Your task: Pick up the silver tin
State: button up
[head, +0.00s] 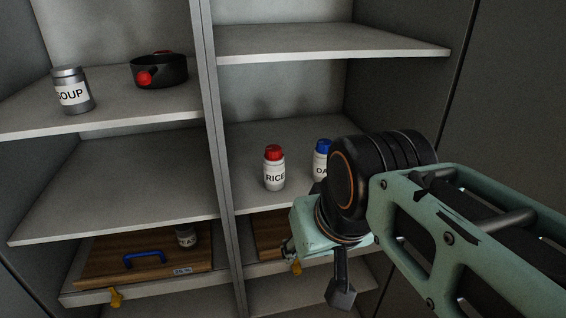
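The silver tin (72,90) is a grey metal can with a white label reading "SOUP". It stands upright at the left of the upper left shelf, with its lid on. My gripper (341,292) hangs low at the right of centre, seen partly behind my own wrist. It is well to the right of the tin and lower in the picture, far from touching it. My arm hides much of the gripper, and I cannot tell whether its fingers are open or shut.
A black pot (160,72) with red handles stands right of the tin. A grey upright divider (212,120) separates the shelf columns. A red-capped rice jar (274,170) and blue-capped jar (321,160) stand right of it. Below is a wooden board (100,262) with a blue handle (144,257).

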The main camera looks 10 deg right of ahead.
aim_at(186, 235)
jog(key=k+j, duration=0.1)
jog(key=j, duration=0.2)
jog(key=k+j, duration=0.25)
jog(key=j, duration=0.3)
jog(key=z, duration=0.45)
jog(key=u, duration=0.75)
jog(key=k+j+z, duration=0.15)
jog(key=j, duration=0.2)
jog(key=k+j+z, duration=0.15)
jog(key=j, duration=0.2)
jog(key=z, duration=1.25)
jog(key=i+j, duration=0.05)
jog(key=j, duration=0.05)
